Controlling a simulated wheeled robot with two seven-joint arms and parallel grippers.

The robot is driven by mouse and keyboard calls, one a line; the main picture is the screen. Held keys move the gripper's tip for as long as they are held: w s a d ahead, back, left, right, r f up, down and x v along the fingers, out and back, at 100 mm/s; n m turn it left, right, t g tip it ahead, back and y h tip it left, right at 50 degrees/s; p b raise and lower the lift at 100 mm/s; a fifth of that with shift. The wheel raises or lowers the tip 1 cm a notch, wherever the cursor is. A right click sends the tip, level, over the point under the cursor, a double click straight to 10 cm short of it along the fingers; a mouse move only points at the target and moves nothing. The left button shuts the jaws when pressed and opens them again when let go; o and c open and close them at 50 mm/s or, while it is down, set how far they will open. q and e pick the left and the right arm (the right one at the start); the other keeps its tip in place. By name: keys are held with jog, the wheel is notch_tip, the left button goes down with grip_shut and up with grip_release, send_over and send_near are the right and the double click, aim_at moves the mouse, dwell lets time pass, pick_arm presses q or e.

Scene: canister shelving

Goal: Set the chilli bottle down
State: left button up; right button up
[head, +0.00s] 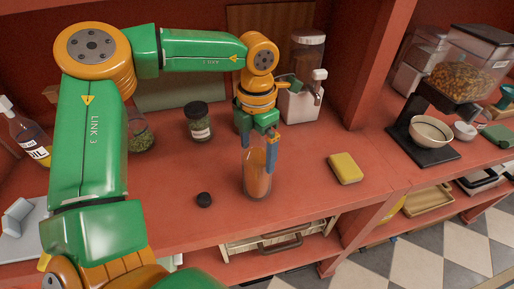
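The chilli bottle (257,178) is a clear bottle with orange-red contents, in the middle of the head view. It is upright, over the red counter (305,178) near its front edge. My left gripper (260,143) comes down from above with its fingers on either side of the bottle's top, and looks shut on it. The fingers hide the top of the bottle. I cannot tell for sure whether its base touches the counter. My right gripper is not in view.
A small black cap-like piece (204,199) lies left of the bottle, and a yellow sponge (345,168) lies to its right. A dark-lidded jar (198,121), a green-filled jar (140,138) and a white dispenser (300,104) stand behind. A bowl (431,132) sits under a dispenser at right.

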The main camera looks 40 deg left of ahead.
pick_arm(q)
notch_tip(320, 180, up, 12)
jog(key=shift+r+p, duration=0.15)
jog(key=shift+p, duration=0.25)
dwell(0.4)
